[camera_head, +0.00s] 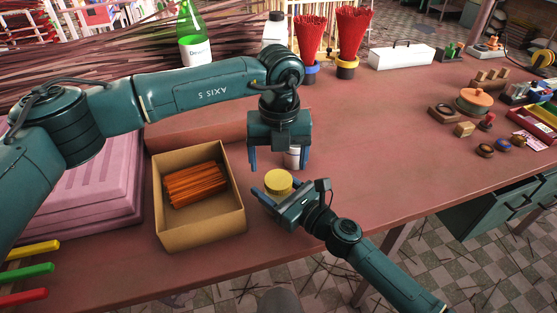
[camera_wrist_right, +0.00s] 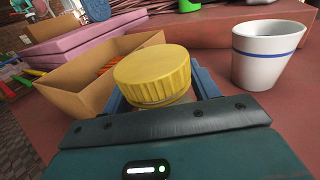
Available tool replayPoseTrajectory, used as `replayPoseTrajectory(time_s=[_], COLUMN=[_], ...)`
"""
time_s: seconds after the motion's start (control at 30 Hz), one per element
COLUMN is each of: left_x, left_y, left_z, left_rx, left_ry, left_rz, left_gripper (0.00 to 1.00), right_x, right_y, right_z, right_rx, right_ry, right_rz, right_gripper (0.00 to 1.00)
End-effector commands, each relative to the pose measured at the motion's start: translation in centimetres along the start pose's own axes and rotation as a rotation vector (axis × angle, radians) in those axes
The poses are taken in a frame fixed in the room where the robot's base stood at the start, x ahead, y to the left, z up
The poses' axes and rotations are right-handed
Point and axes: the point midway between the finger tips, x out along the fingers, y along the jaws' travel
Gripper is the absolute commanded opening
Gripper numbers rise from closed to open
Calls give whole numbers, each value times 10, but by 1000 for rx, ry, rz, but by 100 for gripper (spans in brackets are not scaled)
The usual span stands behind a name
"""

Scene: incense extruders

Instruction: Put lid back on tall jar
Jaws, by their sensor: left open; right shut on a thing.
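A ribbed yellow lid (camera_head: 278,181) sits between the fingers of my right gripper (camera_head: 271,194), near the table's front edge. In the right wrist view the yellow lid (camera_wrist_right: 154,74) is large. A pale, clear-looking jar part (camera_wrist_right: 160,103) shows just below it, and the gripper is shut around this. The rest of the jar is hidden, and I cannot tell how firmly the lid sits. My left gripper (camera_head: 278,162) is open, pointing down behind the lid. A white cup (camera_head: 293,158) shows by its right finger; the right wrist view shows the cup's blue band (camera_wrist_right: 268,52).
An open cardboard box (camera_head: 199,235) of orange sticks (camera_head: 196,185) stands left of the grippers, beside pink slabs (camera_head: 95,180). Red stick bundles (camera_head: 352,30) and a white box (camera_head: 401,55) stand behind. Small items, including an orange pot (camera_head: 474,101), are at right. The table's middle right is clear.

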Motion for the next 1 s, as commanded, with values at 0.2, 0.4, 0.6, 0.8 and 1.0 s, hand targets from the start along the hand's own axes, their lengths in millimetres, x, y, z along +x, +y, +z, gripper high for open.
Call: replayPoseTrajectory(time_s=[0.2,0.4,0.6,0.8,1.0], left_x=[-27,-31,-30,-12,20], left_y=[0,0,0,0,0], left_z=[1,0,0,0,0], left_rx=[-205,-255,-254,-253,-253], left_ry=[-4,-2,-2,1,1], left_rz=[0,1,0,1,0], left_gripper=[79,79,79,79,79], right_x=[0,0,0,0,0], right_y=[0,0,0,0,0], right_z=[1,1,1,1,1], right_rx=[-1,-1,-1,-1,-1], right_ry=[-2,-2,-2,-2,-2], right_rz=[0,0,0,0,0], right_gripper=[0,0,0,0,0])
